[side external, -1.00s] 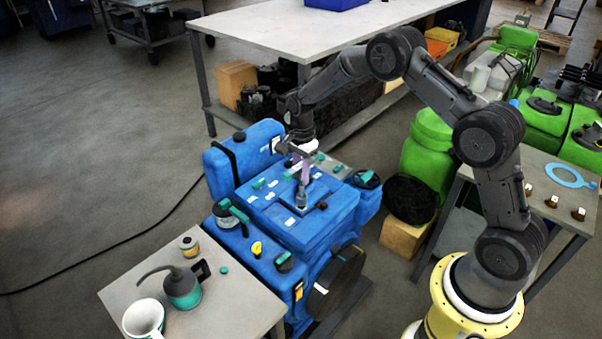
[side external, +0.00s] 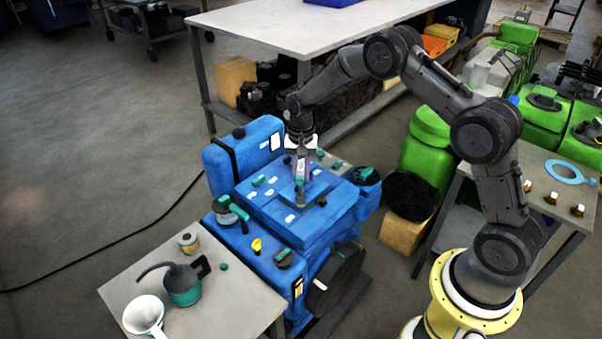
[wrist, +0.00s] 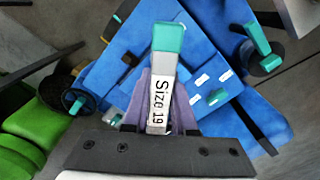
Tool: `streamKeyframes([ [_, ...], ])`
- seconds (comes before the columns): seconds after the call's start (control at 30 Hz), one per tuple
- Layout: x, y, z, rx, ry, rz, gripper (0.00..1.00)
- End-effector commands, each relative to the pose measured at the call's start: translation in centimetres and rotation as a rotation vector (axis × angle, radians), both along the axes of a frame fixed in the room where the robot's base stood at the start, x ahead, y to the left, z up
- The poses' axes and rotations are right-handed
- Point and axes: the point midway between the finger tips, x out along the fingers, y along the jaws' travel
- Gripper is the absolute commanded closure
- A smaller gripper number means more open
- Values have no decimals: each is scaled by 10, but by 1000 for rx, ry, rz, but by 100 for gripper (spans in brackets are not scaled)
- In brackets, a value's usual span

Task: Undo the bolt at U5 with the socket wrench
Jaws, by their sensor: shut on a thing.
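My gripper (side external: 301,172) is shut on the socket wrench, whose pale handle reads "Size 19" in the wrist view (wrist: 160,105) and whose teal end (wrist: 168,38) points away from my fingers. The wrench hangs upright over the top of the blue engine (side external: 283,222), its lower end (side external: 300,197) at or just above the top plate. I cannot tell whether it touches a bolt. Small white labels (side external: 290,218) and teal pieces (side external: 257,180) lie on the engine top. The U5 label cannot be read, and the bolt under the wrench is hidden.
A small table (side external: 235,302) at the front left holds an oil can (side external: 184,287), a white funnel (side external: 143,315) and a tin (side external: 188,242). A table (side external: 545,200) at the right holds a blue ring (side external: 570,172) and brass-coloured pieces. A teal-handled part (side external: 235,210) stands on the engine's left side.

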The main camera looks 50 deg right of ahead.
Motion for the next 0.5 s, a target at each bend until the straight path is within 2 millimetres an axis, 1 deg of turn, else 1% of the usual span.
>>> streamKeyframes([
  [0.5, 1, -1, 2, -2, -2, 657, 100],
])
